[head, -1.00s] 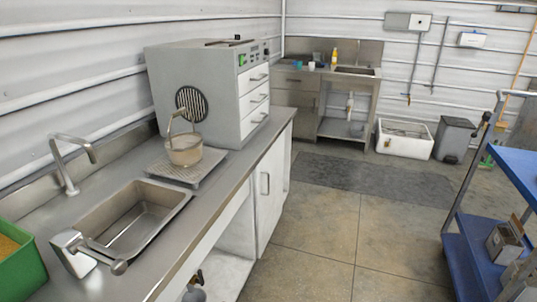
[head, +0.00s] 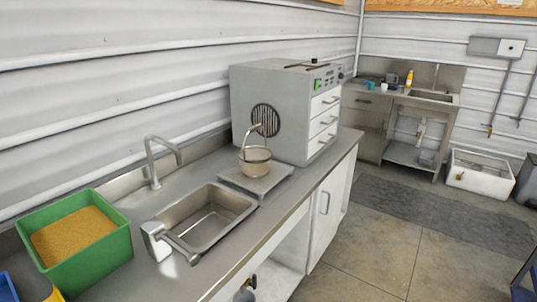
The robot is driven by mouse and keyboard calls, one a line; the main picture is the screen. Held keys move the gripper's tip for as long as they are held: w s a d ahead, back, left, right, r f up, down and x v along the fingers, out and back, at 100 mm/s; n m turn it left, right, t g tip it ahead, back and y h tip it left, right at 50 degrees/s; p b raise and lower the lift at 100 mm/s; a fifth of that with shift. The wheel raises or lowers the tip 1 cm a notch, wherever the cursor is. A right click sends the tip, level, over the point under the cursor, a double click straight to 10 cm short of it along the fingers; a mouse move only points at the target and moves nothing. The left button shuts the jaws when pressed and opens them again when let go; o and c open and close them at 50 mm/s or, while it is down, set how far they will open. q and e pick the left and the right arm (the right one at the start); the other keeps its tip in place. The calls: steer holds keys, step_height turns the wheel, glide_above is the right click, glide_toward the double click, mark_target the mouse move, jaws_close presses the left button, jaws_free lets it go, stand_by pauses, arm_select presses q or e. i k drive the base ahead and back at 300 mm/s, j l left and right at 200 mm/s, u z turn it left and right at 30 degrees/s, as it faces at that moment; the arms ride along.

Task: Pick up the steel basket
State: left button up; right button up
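The steel basket (head: 256,160) is a small round vessel with a tall hooked handle standing up above it. It stands upright on a flat square metal plate (head: 272,184) on the steel counter, in front of the grey cabinet-like machine (head: 265,88). Neither of my grippers shows in the head view, and nothing touches the basket from outside.
A sink (head: 205,217) with a tap (head: 160,160) lies left of the basket. A green bin (head: 112,259) of tan grain stands at the counter's left end. A white tub (head: 480,175) sits on the floor at the back right. The concrete floor before the counter is clear.

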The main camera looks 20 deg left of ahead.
mark_target(255, 149)
steer(key=i+l+u, duration=0.3)
steer(key=i+l, duration=0.3)
steer(key=i+l+u, duration=0.3)
steer(key=i+l, duration=0.25)
steer(key=l, duration=0.2)
